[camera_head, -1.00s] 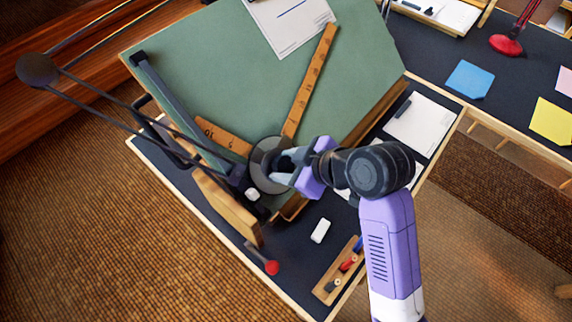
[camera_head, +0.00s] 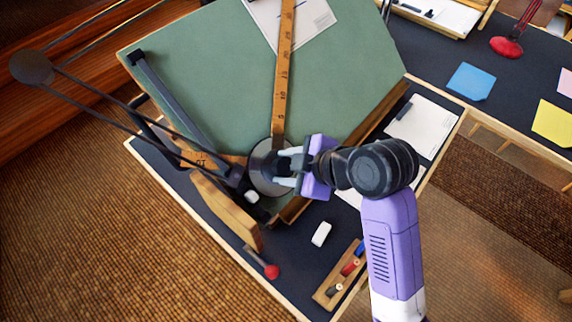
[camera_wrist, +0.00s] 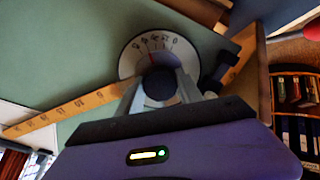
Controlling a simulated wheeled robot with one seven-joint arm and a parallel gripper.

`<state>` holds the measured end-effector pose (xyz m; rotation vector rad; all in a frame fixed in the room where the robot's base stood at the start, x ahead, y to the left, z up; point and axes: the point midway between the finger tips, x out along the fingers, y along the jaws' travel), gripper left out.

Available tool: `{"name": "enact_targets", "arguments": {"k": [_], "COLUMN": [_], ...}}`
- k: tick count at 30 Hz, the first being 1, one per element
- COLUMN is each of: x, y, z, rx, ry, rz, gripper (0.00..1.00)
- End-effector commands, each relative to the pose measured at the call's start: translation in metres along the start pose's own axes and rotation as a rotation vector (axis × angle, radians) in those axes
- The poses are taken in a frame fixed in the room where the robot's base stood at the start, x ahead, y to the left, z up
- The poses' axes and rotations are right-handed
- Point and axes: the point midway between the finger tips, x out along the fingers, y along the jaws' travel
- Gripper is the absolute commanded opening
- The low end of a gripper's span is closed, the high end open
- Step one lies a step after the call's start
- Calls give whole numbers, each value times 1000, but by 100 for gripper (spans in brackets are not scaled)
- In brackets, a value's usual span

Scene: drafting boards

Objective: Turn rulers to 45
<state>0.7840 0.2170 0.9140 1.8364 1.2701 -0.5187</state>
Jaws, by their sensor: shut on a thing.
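Two wooden rulers join at a round drafting head on the green board (camera_head: 220,90). The long ruler (camera_head: 283,75) runs up the board from the head, its top end over a white sheet. The short ruler (camera_head: 200,160) points left and is partly hidden by the machine's arm. In the wrist view a white dial (camera_wrist: 138,56) with numbers and a red mark surrounds a dark knob (camera_wrist: 159,84); the dial figures are too small to read. My gripper (camera_head: 288,165) is shut on this knob. The long ruler extends left in the wrist view (camera_wrist: 70,110).
A black two-rod arm (camera_head: 120,120) reaches from the head to the upper left. A white eraser (camera_head: 321,234), a pen tray (camera_head: 340,275) and a red-ended tool (camera_head: 271,271) lie on the dark desk. A second desk with coloured notes (camera_head: 471,81) stands at right.

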Motion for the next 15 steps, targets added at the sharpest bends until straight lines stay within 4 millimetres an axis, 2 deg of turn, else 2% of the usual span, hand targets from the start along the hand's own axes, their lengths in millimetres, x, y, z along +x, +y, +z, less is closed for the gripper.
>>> {"name": "enact_targets", "arguments": {"k": [3, 4, 7, 15], "x": [-1, -1, 0, 0], "y": [0, 0, 0, 0], "z": [-1, -1, -1, 0], "rx": [-1, -1, -1, 0], "ry": [2, 2, 2, 1], "rz": [0, 0, 0, 0], "gripper": [0, 45, 64, 65]}}
